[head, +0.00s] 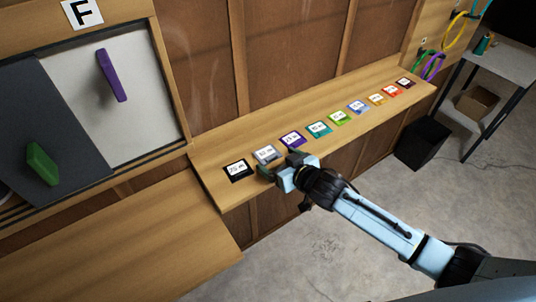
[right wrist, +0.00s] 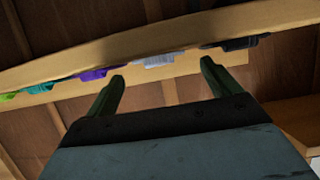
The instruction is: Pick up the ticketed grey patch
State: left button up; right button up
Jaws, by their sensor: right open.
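The grey patch (head: 266,154) lies on the wooden ledge with a white ticket on it, between a black patch (head: 237,169) and a purple patch (head: 292,139). My right gripper (head: 274,168) is open at the ledge's front side, close to the grey patch. In the right wrist view the grey patch (right wrist: 160,60) shows beyond and between the two open fingertips (right wrist: 162,72), with nothing held. The purple patch is at its left there and the black one at its right. My left gripper is not in view.
Several more ticketed patches, teal (head: 318,129) through dark red (head: 405,82), run along the ledge (head: 219,196) to the right. A framed board (head: 82,125) marked F holds purple and green pieces at left. A black bin (head: 422,145) stands on the floor at right.

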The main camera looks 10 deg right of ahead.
aim_at(267, 153)
jog(key=shift+x, duration=1.05)
jog(key=c, duration=1.1)
jog(key=shift+o, duration=0.2)
